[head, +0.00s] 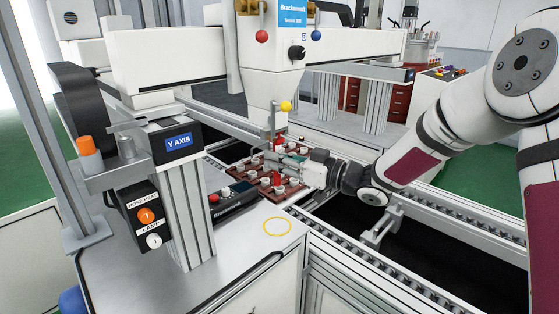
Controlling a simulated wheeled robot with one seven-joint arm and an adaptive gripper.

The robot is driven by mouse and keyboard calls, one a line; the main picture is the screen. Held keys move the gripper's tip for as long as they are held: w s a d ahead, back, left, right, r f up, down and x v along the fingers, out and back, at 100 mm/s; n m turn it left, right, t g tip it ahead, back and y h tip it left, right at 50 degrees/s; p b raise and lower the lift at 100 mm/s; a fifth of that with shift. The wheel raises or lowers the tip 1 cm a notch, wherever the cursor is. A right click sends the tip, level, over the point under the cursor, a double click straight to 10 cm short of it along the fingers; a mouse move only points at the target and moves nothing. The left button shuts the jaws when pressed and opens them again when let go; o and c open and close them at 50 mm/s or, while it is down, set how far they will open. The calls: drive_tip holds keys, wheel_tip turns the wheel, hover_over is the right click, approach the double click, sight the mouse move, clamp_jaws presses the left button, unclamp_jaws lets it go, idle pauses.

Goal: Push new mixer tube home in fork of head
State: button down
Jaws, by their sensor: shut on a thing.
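The dispensing head (277,83) hangs from the white gantry beam at the middle of the head view. A slim metal bracket, seemingly the fork (272,122), shows under it beside a yellow ball knob (286,106). My gripper (287,161) reaches in from the right, just below the head, and is shut. The thing between its fingers is small and mostly hidden; it seems to be the mixer tube, with red (278,179) showing below the fingers. I cannot tell whether the tube's upper end touches the fork.
A dark red tray (242,187) with several white round parts lies under my gripper on the conveyor. The Y-axis post (180,200) and a dark control box (236,201) stand to the left.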

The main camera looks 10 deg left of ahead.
drive_tip(key=c, duration=1.5)
unclamp_jaws()
drive_tip(key=shift+o, duration=0.2)
drive_tip(key=v, duration=1.2)
